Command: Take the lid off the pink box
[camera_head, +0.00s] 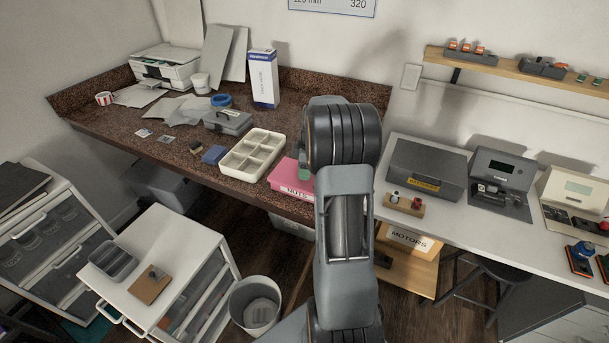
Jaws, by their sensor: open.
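The pink box (288,186) with "NUTS" on its front stands near the front edge of the speckled brown counter (190,157). Its right part is hidden behind my arm. The box looks closed, but I cannot make out the edge of its lid. My gripper (304,168) is mostly hidden behind my own arm. Only a small dark and greenish part shows at the arm's left side, over the right of the pink box. I cannot tell whether it touches the lid.
A grey case (228,121) and a tall white-and-blue carton (263,79) stand behind. A dark grey case (424,186) stands on the white bench at right.

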